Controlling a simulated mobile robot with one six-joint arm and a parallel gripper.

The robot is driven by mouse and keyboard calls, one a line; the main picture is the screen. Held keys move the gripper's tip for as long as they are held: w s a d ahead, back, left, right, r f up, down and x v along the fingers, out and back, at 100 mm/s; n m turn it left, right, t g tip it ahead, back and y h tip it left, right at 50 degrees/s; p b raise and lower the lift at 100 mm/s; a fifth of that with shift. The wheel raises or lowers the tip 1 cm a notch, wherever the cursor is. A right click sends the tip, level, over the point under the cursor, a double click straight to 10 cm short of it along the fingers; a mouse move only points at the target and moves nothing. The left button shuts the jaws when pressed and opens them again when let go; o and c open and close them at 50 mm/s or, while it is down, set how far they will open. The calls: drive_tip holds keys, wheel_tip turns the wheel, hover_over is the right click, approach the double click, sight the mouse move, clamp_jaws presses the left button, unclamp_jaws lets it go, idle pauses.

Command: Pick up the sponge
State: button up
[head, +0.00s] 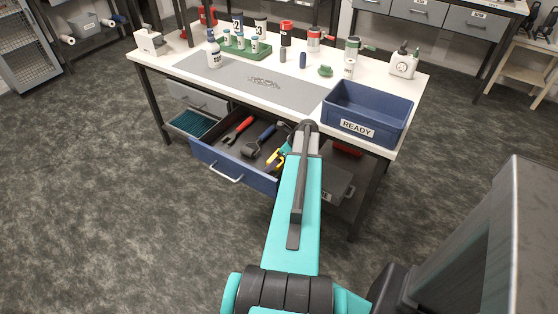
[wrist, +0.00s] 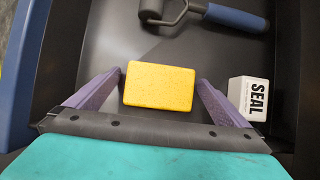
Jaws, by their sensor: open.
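In the wrist view a yellow rectangular sponge (wrist: 159,87) lies flat on the dark floor of the open drawer. My gripper (wrist: 160,77) is open, with one purple finger to the left of the sponge and the other to its right. A narrow gap shows on each side, and nothing is held. In the head view my arm reaches over the pulled-out blue-fronted drawer (head: 233,169). My fingers are hidden there, and I cannot tell the sponge from the yellow parts beside the arm.
A white SEAL block (wrist: 250,97) lies close to my right finger. A roller with a blue handle (wrist: 232,17) lies beyond the sponge. The drawer also holds a red-handled tool (head: 242,126). A blue READY bin (head: 367,112) stands on the bench (head: 300,104) above, near my arm.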

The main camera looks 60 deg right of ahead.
drive_tip(key=c, duration=1.1)
drive_tip(key=shift+r, duration=0.1)
drive_tip(key=shift+r+b, duration=0.45)
drive_tip(key=shift+r, duration=4.5)
